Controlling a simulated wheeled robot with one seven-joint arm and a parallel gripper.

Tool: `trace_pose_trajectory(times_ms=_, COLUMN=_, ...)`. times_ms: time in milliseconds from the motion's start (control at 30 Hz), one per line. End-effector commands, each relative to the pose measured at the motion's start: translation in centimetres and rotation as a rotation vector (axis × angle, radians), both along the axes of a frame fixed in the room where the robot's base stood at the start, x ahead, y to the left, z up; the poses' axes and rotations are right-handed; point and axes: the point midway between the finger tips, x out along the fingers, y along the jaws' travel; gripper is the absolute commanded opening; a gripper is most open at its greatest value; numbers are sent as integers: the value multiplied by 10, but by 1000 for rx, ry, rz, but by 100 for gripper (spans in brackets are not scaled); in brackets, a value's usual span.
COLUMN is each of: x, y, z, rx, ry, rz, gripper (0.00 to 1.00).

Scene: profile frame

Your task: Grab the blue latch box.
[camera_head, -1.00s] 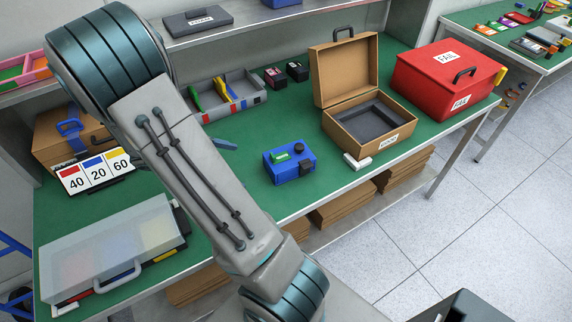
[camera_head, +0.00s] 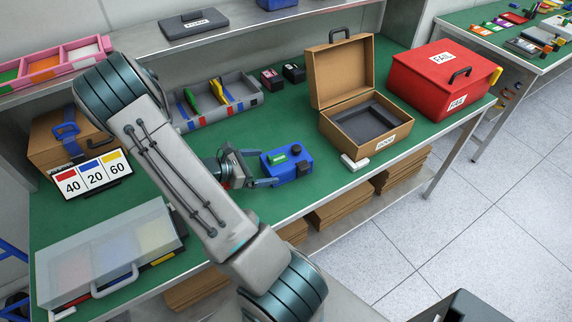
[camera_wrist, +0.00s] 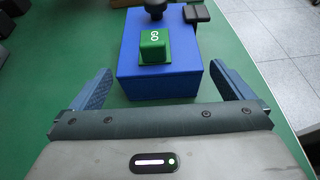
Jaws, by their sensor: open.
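The blue latch box (camera_head: 288,168) sits on the green bench top near its front edge. It has a green block marked GO on top and dark knob-like parts at its far side. My gripper (camera_head: 265,169) is at the left end of the box, low over the bench. In the wrist view, my gripper (camera_wrist: 160,80) is open, with one finger on each side of the near end of the blue box (camera_wrist: 160,84). A strip of green shows between each finger and the box, so neither seems to touch it.
An open brown case (camera_head: 345,140) stands right of the box, with a small white block (camera_head: 355,162) before it. A red FAIL case (camera_head: 440,85) is farther right. A grey divided tray (camera_head: 215,105) lies behind my gripper. A translucent-lidded case (camera_head: 105,255) lies front left.

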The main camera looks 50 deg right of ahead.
Motion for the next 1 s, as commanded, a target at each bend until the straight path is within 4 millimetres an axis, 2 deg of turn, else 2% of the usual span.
trace_pose_trajectory(times_ms=333, x=-15, y=-39, z=-17, rx=0, ry=3, rz=-3, gripper=100)
trace_pose_trajectory(times_ms=633, x=-17, y=-44, z=-21, rx=1, ry=-1, rz=-1, gripper=100)
trace_pose_trajectory(times_ms=667, x=-17, y=-44, z=-21, rx=1, ry=-1, rz=-1, gripper=97)
trace_pose_trajectory(times_ms=867, x=-17, y=-44, z=-21, rx=1, ry=0, rz=-1, gripper=42)
trace_pose_trajectory(times_ms=1000, x=-17, y=-45, z=-19, rx=-2, ry=0, rz=-1, gripper=41)
